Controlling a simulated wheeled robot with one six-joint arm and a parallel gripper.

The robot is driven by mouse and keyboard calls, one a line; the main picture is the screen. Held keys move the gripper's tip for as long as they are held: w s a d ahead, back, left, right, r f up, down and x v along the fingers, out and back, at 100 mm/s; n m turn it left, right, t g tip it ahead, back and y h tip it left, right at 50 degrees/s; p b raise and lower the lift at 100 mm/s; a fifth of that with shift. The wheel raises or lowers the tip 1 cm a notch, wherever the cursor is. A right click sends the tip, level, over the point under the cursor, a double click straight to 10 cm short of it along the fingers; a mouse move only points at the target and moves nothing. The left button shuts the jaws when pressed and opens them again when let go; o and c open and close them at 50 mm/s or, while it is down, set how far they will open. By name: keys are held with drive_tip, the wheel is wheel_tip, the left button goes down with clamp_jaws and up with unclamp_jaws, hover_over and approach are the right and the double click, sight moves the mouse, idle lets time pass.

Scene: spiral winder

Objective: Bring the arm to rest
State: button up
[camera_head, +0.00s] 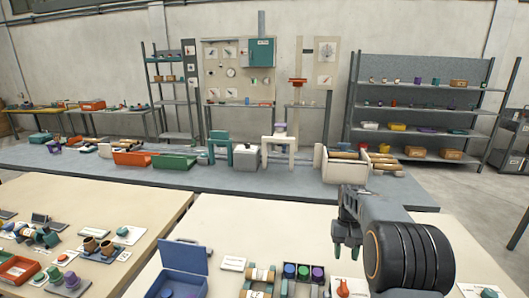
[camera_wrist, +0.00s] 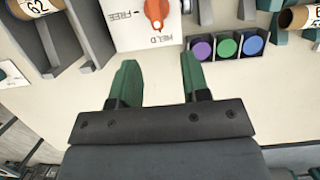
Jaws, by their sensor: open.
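My gripper (camera_head: 347,252) hangs above the front right table (camera_head: 215,215) in the head view, its fingers pointing down. In the wrist view its two green fingers (camera_wrist: 157,80) are apart with nothing between them. Past the fingertips is a white plate with an orange knob (camera_wrist: 156,12) and the labels FREE and HELD. The knob's white mark lies toward HELD. The fingers appear apart from the plate. Beside it is a dark holder with purple, green and blue discs (camera_wrist: 228,45).
A blue open box (camera_head: 183,270) stands at the table's front left. Rolls in a holder (camera_head: 260,278) sit near the discs. A second table with small parts (camera_head: 60,250) is at left. A long grey bench (camera_head: 245,180) runs behind. The table behind my gripper is mostly clear.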

drive_tip(key=s+a+r+t, duration=0.2)
drive_tip(key=s+a, duration=0.1)
drive_tip(key=s, duration=0.4)
drive_tip(key=s+a+r+n+t, duration=0.1)
drive_tip(key=s+a+r+t, duration=0.1)
drive_tip(key=s, duration=0.5)
drive_tip(key=s+a+r+n+t, duration=0.1)
drive_tip(key=s+a+r+t, duration=0.1)
drive_tip(key=s+a, duration=0.3)
drive_tip(key=shift+s+r+t+h, duration=0.35)
drive_tip(key=shift+s+t, duration=0.35)
drive_tip(key=shift+s, duration=0.2)
